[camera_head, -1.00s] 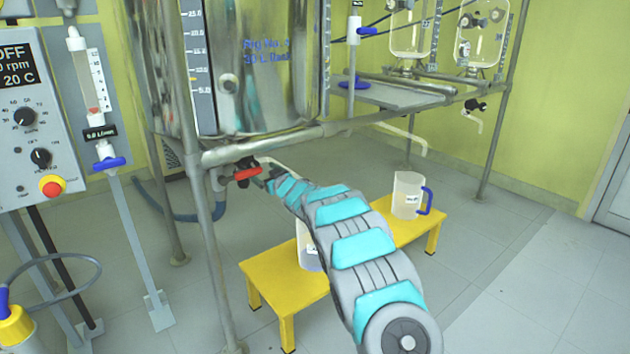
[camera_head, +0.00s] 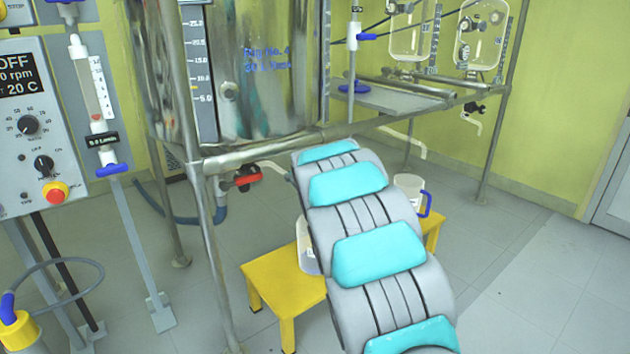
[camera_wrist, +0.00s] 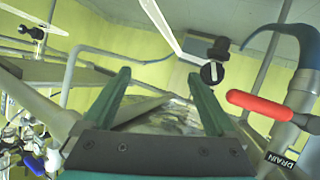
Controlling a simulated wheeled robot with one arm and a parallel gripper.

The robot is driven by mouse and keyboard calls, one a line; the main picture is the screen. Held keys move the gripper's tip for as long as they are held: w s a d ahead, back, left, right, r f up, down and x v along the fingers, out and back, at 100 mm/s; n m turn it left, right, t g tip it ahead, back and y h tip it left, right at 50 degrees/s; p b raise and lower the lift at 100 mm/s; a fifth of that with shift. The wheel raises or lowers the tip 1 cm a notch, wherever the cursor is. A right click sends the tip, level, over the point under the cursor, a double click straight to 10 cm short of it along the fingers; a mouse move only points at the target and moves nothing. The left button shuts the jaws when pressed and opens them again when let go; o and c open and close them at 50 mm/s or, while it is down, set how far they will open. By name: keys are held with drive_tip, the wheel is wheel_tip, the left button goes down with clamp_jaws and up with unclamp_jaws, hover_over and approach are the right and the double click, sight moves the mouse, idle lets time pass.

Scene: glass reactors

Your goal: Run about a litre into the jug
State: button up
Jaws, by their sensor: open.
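The drain valve's red handle (camera_head: 247,179) is below the steel vessel (camera_head: 265,80) in the head view. In the wrist view the red handle (camera_wrist: 260,105) lies to the right of my fingers, beside a grey pipe with a DRAIN label (camera_wrist: 281,160). My gripper (camera_wrist: 158,76) is open, with nothing seen between its fingers; my arm hides it in the head view. A clear jug (camera_head: 305,250) on the yellow bench (camera_head: 285,280) is mostly hidden behind my arm. Its liquid level cannot be told.
A second jug with a blue handle (camera_head: 408,187) is on the bench's right end. The vessel's steel frame (camera_head: 208,250) stands left of my arm. A control panel (camera_head: 35,130) and a flowmeter with a blue valve (camera_head: 112,169) are farther left. The floor at right is clear.

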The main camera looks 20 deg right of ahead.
drive_tip(key=s+d+m+g+h, duration=0.1)
drive_tip(key=s+g, duration=0.1)
drive_tip(key=s, duration=0.6)
drive_tip(key=shift+s+d+r+g+p, duration=0.3)
drive_tip(key=shift+s+d+r+p, duration=0.05)
idle(6.8)
